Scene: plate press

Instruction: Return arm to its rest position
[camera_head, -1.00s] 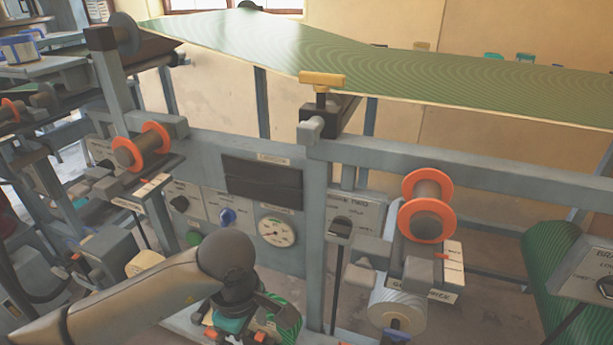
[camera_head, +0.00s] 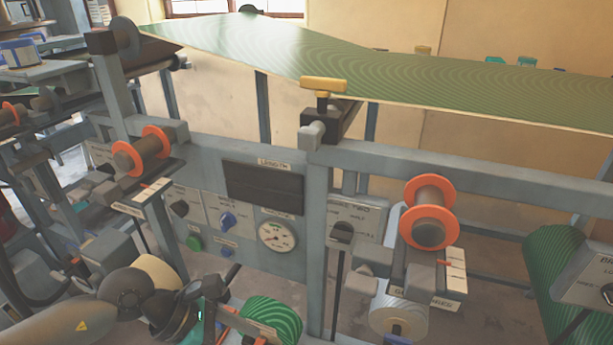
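My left arm comes in from the lower left corner, low in front of the machine frame. My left gripper (camera_head: 215,308) is at the bottom, left of a green striped roll (camera_head: 274,317). Its fingertips are partly hidden among dark machine parts, and I cannot tell whether it is open or shut, or whether it touches the roll. My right gripper is not in view.
The panel with a gauge (camera_head: 277,235), blue knob (camera_head: 227,220) and green button (camera_head: 194,242) stands behind the arm. Orange-flanged spools (camera_head: 428,212) (camera_head: 142,150) sit on the frame. A green striped web (camera_head: 400,68) spans the top. A pale roll (camera_head: 398,316) is at lower right.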

